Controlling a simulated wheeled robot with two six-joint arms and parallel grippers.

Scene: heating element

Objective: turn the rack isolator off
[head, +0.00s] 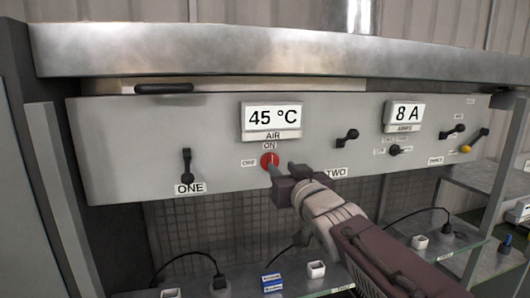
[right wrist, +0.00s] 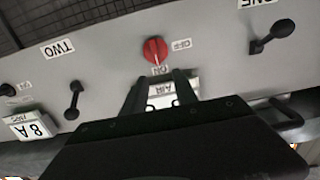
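A red rotary knob (head: 269,160) sits on the grey panel below the AIR display, with an ON label above it and an OFF label to its left. It also shows in the right wrist view (right wrist: 155,50), where its grip seems to point at the ON label. No label reading "rack isolator" is legible. My right gripper (head: 285,168) is in front of the panel, just right of and below the knob. In the right wrist view its two fingers (right wrist: 157,76) are apart and empty, with their tips short of the knob. My left gripper is not in view.
A metal ledge (head: 250,50) overhangs the panel. Plugs and cables lie on the shelf below.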

